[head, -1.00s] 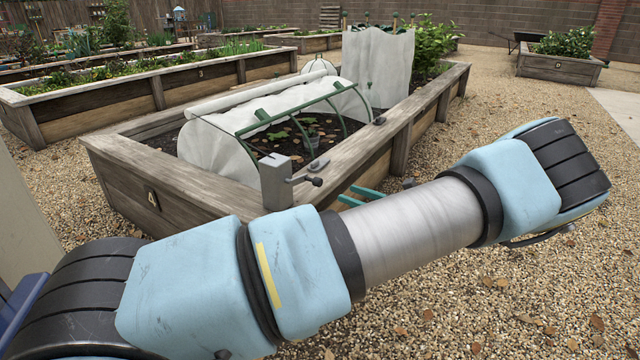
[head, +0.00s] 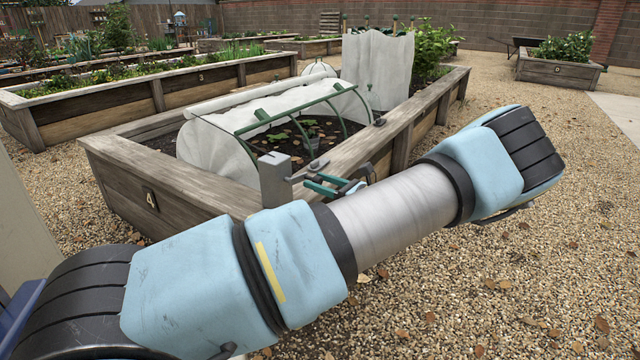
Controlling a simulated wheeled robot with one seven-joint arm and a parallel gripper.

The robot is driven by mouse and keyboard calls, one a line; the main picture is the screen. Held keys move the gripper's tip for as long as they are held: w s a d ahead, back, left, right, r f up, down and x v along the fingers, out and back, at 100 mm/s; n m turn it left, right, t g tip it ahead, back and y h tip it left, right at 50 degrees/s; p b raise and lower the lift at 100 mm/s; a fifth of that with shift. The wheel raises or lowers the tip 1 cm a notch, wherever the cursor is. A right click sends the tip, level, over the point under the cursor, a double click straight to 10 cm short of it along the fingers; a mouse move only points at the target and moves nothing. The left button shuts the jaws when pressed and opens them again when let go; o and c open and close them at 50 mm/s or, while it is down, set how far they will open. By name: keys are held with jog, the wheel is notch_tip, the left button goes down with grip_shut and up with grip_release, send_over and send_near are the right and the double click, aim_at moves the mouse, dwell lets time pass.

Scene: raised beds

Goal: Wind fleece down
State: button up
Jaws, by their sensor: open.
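The white fleece (head: 212,148) covers the far left side and near end of a low hooped tunnel, with a pale roll (head: 262,100) along its top. The near right side is uncovered, showing green hoops (head: 340,118) and plants. A grey post (head: 275,182) with a small crank (head: 297,179) stands at the bed's near right edge. My gripper (head: 320,184), with green fingers, is open at the crank's outer end. The crank's knob is mostly hidden by the fingers; I cannot tell whether they touch it.
The wooden raised bed (head: 165,190), marked 4, holds the tunnel. A taller white fleece screen (head: 378,68) stands farther back in it. Another planted bed (head: 120,108) lies to the left. Open gravel (head: 540,250) lies to the right. My arm crosses the foreground.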

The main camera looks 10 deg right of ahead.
jog(key=shift+c, duration=0.2)
grip_shut()
jog(key=shift+r, duration=0.1)
dwell(0.4)
